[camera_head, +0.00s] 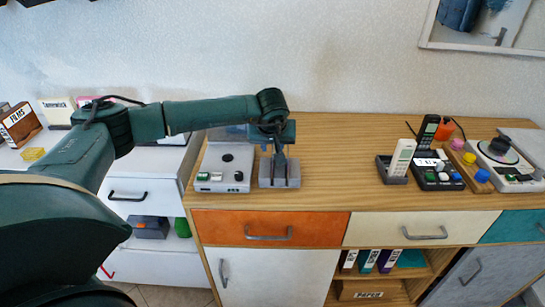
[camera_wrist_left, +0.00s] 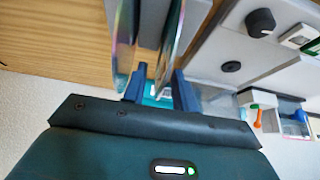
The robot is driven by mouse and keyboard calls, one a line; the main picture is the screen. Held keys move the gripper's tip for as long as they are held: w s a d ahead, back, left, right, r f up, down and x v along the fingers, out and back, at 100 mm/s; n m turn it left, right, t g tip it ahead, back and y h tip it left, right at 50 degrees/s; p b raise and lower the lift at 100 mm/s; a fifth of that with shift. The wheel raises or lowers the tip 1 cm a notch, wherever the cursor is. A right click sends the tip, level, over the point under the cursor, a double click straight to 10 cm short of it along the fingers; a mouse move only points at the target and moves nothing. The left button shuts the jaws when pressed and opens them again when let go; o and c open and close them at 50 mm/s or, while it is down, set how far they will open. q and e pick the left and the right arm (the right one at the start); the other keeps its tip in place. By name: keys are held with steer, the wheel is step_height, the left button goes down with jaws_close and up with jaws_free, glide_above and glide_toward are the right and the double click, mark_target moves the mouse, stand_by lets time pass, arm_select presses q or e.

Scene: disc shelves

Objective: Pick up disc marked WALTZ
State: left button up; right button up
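My left gripper (camera_head: 279,158) points down over a grey disc rack (camera_head: 280,178) on the wooden sideboard top. In the left wrist view its two blue fingers (camera_wrist_left: 160,88) are apart, with a gap between them. A shiny disc (camera_wrist_left: 173,40) stands on edge in the rack, its near rim reaching toward that gap. A second disc (camera_wrist_left: 124,45) stands beside it, near the left finger. I cannot tell whether the fingers touch either disc. No WALTZ marking is readable on the discs. My right gripper is not in view.
A grey player box (camera_head: 223,168) with buttons stands just left of the rack. Remotes in holders (camera_head: 401,158), a button tray (camera_head: 437,170) and a turntable-like device (camera_head: 503,160) stand at the right. The wooden top (camera_head: 335,165) between is clear.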

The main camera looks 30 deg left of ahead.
arm_select(q)
steer(key=shift+f, duration=0.1)
jaws_close()
stand_by(0.5)
